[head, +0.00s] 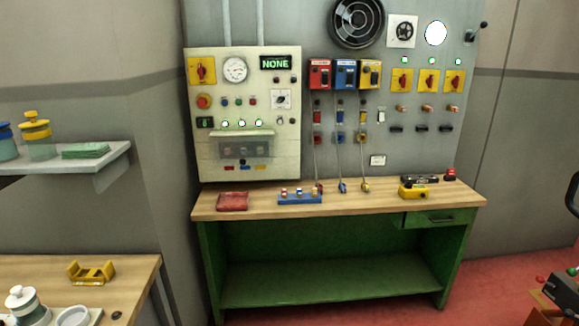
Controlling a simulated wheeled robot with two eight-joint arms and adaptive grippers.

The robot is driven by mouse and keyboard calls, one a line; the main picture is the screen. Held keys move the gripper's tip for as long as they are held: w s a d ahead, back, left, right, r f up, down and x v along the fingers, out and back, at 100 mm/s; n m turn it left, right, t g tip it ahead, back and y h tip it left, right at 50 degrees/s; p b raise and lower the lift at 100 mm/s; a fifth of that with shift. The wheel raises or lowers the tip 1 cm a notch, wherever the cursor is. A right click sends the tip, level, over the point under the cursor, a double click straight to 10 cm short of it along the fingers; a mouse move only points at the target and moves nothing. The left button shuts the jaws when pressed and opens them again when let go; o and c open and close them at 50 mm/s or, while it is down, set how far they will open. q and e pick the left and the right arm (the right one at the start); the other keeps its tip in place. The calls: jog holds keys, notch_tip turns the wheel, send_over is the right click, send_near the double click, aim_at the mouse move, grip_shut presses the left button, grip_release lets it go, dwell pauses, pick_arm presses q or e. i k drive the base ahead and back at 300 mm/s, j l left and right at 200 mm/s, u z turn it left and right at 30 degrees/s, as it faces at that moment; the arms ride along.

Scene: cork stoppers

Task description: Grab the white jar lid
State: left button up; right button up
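The white jar lid (22,296), with a round knob on top, sits on a jar (32,314) at the bottom left corner. The jar has a dark green band and stands on the near wooden table (125,270). Its lower part is cut off by the picture edge. Neither of my grippers shows in the head view.
A white round dish (74,316) and a yellow holder (91,271) are close to the jar. Above, a shelf (112,160) bears a yellow-lidded jar (38,135) and a blue jar (7,145). A green workbench (330,283) stands farther back.

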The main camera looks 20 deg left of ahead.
aim_at(20, 296)
jog(key=i+j+u, duration=0.15)
jog(key=i+u, duration=1.15)
jog(key=i+l+u, duration=0.4)
jog(key=k+j, duration=0.05)
jog(key=j, duration=0.05)
